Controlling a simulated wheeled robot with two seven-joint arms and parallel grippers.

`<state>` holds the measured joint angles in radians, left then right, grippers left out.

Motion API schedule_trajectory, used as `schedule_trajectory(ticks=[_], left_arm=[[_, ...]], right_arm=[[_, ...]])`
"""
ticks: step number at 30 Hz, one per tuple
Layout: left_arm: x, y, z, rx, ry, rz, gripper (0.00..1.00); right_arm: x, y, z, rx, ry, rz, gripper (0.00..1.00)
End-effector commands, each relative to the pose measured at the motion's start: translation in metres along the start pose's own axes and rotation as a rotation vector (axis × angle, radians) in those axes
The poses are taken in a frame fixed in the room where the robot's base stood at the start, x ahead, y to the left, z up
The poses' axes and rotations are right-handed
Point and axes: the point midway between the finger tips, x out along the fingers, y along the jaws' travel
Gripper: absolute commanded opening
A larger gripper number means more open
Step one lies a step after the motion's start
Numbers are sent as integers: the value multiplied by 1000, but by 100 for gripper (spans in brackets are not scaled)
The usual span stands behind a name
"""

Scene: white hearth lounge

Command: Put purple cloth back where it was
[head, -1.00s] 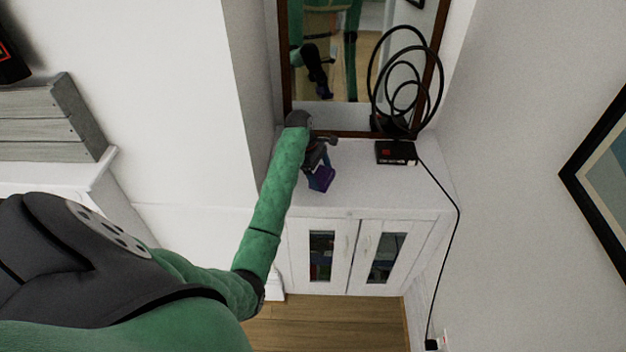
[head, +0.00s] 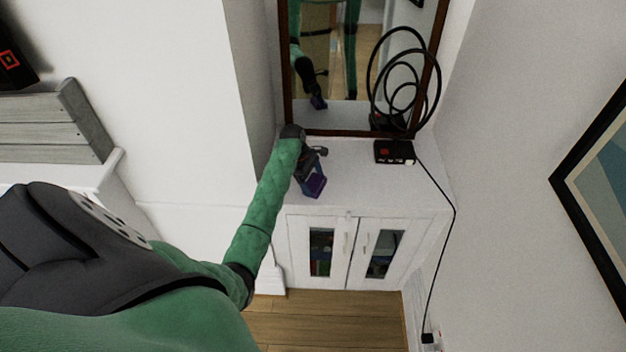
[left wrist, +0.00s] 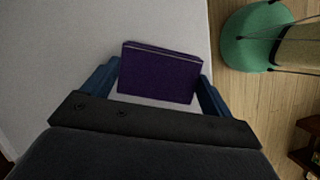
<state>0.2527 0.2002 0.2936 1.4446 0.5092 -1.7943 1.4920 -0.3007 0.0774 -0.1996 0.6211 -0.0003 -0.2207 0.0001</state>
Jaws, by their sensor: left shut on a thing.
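The purple cloth (left wrist: 158,74) looks like a folded, flat rectangular piece. In the left wrist view it sits between the two blue fingers of my left gripper (left wrist: 160,85), which is shut on it. In the head view the cloth (head: 315,187) shows small at the end of my left gripper (head: 311,178), over the top of the white cabinet (head: 375,188). I cannot tell whether the cloth touches the cabinet top. My right gripper is not in view.
A black box (head: 394,152) with a cable stands at the back right of the cabinet top. A brown-framed mirror (head: 340,110) rises behind it. The cabinet top right of the gripper is clear. A framed picture (head: 590,160) hangs at right.

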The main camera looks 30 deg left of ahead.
Motion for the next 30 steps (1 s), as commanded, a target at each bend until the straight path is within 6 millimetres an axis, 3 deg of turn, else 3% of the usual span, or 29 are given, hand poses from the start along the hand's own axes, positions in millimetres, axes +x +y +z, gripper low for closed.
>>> schedule_trajectory(ticks=[2,3,5,16,30], left_arm=[[1,0,0,0,0,0,67],[1,0,-1,0,0,0,90],[1,0,-1,0,0,0,100],[-6,1,-1,1,0,3,100],[-69,1,-1,1,0,3,100]], right_arm=[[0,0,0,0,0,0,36],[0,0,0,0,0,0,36],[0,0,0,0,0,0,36],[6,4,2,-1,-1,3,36],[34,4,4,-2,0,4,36]])
